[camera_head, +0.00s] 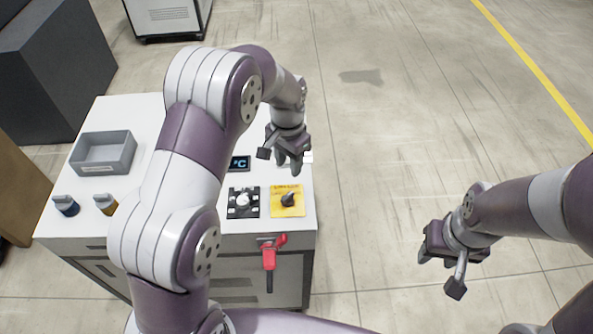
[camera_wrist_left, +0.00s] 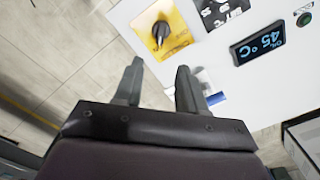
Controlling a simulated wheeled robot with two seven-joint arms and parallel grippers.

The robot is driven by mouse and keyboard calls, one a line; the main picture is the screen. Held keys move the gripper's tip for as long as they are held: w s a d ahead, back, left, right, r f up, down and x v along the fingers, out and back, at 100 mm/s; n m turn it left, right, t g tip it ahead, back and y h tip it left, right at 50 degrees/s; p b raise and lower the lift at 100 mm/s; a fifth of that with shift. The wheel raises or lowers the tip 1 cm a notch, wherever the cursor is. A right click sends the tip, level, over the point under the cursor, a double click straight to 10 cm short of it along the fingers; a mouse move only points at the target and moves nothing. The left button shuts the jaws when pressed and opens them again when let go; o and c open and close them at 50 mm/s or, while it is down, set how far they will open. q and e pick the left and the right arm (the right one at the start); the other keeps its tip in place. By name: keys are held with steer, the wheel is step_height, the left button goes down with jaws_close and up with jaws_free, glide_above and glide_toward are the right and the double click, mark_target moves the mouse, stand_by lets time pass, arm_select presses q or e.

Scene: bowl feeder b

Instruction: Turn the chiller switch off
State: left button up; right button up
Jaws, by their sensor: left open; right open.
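A black rotary knob on a yellow plate (camera_head: 289,201) sits near the front right corner of the white cabinet top. The yellow plate also shows in the left wrist view (camera_wrist_left: 176,21), beyond the fingertips. Beside it is a black plate with a pale knob (camera_head: 243,202). The labels are too small to read, so I cannot tell which is the chiller switch. My left gripper (camera_head: 282,163) is open and empty above the cabinet's right edge, behind the yellow plate and apart from it. My right gripper (camera_head: 440,272) is open and empty, right of the cabinet.
A display (camera_head: 239,163) reads 45 °C in the wrist view. A red handle (camera_head: 270,250) sticks out at the front. Floor on the right is clear.

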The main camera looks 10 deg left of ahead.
arm_select(q)
steer(key=p, duration=0.2)
glide_above(287, 196)
steer(key=f, duration=0.5)
steer(key=shift+s, duration=0.4)
steer(key=f, duration=0.4)
steer(key=w+f+p, duration=0.1)
steer(key=f, duration=0.1)
steer(key=shift+w+d+f, duration=0.1)
steer(key=shift+f, duration=0.35)
steer(key=shift+s, duration=0.3)
steer(key=shift+w+f, duration=0.1)
steer(key=shift+w, duration=0.05)
jaws_close()
arm_select(e)
steer(key=r, duration=0.2)
steer(key=s+r, duration=0.1)
steer(key=shift+a+r, duration=0.25)
steer(key=shift+r, duration=0.15)
